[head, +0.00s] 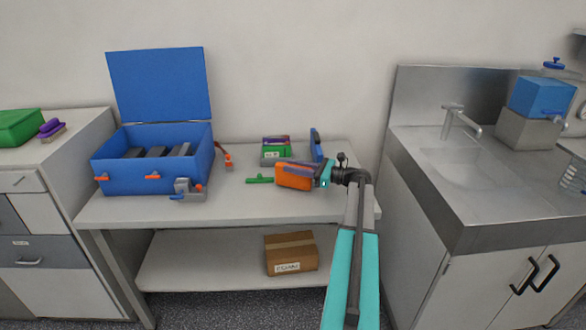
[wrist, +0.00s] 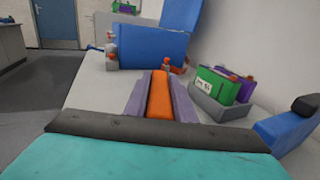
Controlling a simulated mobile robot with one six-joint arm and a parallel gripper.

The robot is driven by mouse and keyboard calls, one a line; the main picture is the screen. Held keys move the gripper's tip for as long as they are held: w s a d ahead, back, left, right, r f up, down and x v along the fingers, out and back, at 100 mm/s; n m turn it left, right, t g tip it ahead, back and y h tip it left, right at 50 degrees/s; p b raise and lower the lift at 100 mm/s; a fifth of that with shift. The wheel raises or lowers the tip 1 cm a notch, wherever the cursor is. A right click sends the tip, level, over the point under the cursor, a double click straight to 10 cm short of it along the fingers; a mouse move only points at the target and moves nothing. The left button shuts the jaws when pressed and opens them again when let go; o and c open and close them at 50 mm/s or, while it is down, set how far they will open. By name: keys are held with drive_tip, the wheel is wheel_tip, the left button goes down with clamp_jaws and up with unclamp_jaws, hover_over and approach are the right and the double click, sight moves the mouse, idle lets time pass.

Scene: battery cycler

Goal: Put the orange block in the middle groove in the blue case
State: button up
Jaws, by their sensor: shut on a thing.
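The orange block (head: 292,178) is held in my gripper (head: 290,168) above the right part of the bench. In the wrist view the block (wrist: 160,96) lies between the two purple-grey fingers of my gripper (wrist: 160,82), which are shut on it. The blue case (head: 150,173) stands on the left of the bench with its lid (head: 160,85) raised. Dark grey dividers or slots show inside it; the groove floors are hidden. In the wrist view the case (wrist: 150,46) stands ahead, beyond the fingertips, apart from the block.
A grey tray with green and purple packs (head: 276,151) stands behind my gripper. A green-handled item (head: 259,180) lies left of the block. A grey clamp-like item (head: 186,189) is at the case's front right corner. A cardboard box (head: 291,253) sits on the lower shelf.

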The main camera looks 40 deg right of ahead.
drive_tip(key=shift+f, duration=0.35)
drive_tip(key=shift+f, duration=0.15)
drive_tip(key=o, duration=1)
drive_tip(key=shift+r, duration=0.2)
drive_tip(key=b+v, duration=0.2)
drive_tip(key=v, duration=0.8)
drive_tip(key=shift+s+d+f, duration=0.1)
drive_tip(key=shift+b+v, duration=0.35)
drive_tip(key=shift+v, duration=0.55)
drive_tip(key=shift+o, duration=0.5)
